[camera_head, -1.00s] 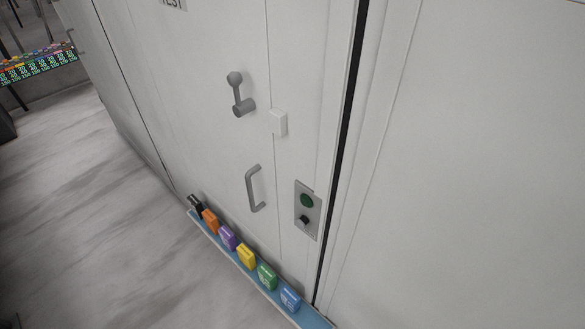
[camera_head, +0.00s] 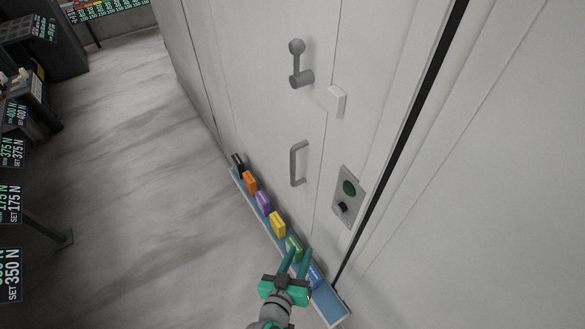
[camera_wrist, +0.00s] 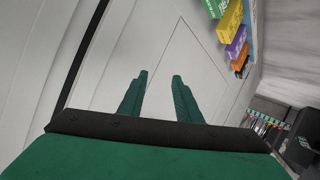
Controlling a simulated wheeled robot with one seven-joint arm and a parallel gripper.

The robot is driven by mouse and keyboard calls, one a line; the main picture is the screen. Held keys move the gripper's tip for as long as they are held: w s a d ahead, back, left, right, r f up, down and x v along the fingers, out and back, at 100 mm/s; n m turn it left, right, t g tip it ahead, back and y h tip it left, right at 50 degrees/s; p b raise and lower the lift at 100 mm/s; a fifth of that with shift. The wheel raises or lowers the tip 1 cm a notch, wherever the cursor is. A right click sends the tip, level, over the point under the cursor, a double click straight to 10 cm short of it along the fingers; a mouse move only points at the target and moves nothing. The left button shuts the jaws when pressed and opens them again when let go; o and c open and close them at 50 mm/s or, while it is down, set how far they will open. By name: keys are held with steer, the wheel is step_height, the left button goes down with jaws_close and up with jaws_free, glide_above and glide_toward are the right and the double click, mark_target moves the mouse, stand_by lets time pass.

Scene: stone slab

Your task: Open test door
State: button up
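The white test door (camera_head: 262,85) fills the middle of the head view and looks closed. A grey lever (camera_head: 301,65) with a round knob sits high on it, knob up. A grey D-shaped handle (camera_head: 296,163) is below the lever. My gripper (camera_head: 298,260) is low in the head view, in front of the blue ledge, apart from the handle. In the wrist view its two green fingers (camera_wrist: 159,95) are spread with nothing between them, facing white panels.
A blue ledge (camera_head: 335,305) at the door's foot holds several coloured blocks, including an orange one (camera_head: 250,182) and a yellow one (camera_head: 277,223). Benches with force labels (camera_head: 12,190) stand at the left. Grey floor (camera_head: 140,200) lies clear between.

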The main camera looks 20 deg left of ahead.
steer(key=w+a+r+m+t+h, duration=0.2)
steer(key=w+a+r+m+h, duration=0.15)
steer(key=w+a+r, duration=0.5)
step_height(320, 180, up, 11)
steer(key=m+h, duration=0.5)
steer(key=m, duration=0.1)
glide_above(292, 183)
steer(key=shift+w+r+n+y, duration=0.1)
steer(key=shift+w+n+y, duration=0.15)
steer(key=shift+w, duration=0.15)
jaws_close()
